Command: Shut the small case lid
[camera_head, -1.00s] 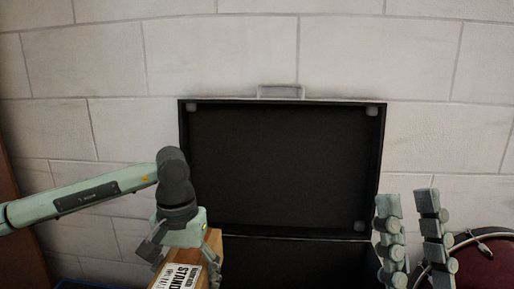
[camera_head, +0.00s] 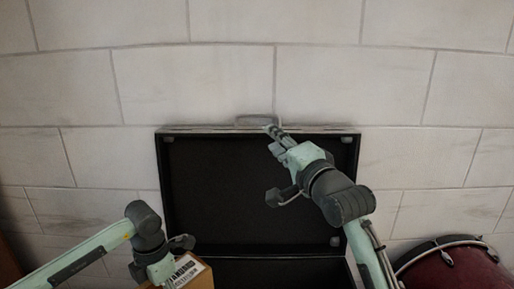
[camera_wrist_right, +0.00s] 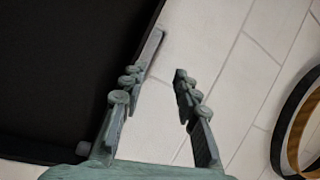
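The black case stands against the wall with its lid (camera_head: 215,195) raised upright and open. A grey handle (camera_head: 255,121) is on the lid's top edge. Part of the dark lower case (camera_head: 270,273) shows below the lid; my right arm hides some of it. My right gripper (camera_head: 275,133) is at the lid's top edge, just right of the handle. In the right wrist view its fingers (camera_wrist_right: 165,85) are apart, with the left finger overlapping the lid's edge; contact is unclear. My left gripper (camera_head: 160,258) is at lower left with its fingers spread, by a cardboard box.
The cardboard box (camera_head: 200,278) with a printed label is at the bottom, in front of the case's left side. A red drum (camera_head: 455,268) stands at the lower right. A white block wall (camera_head: 430,90) is behind the case.

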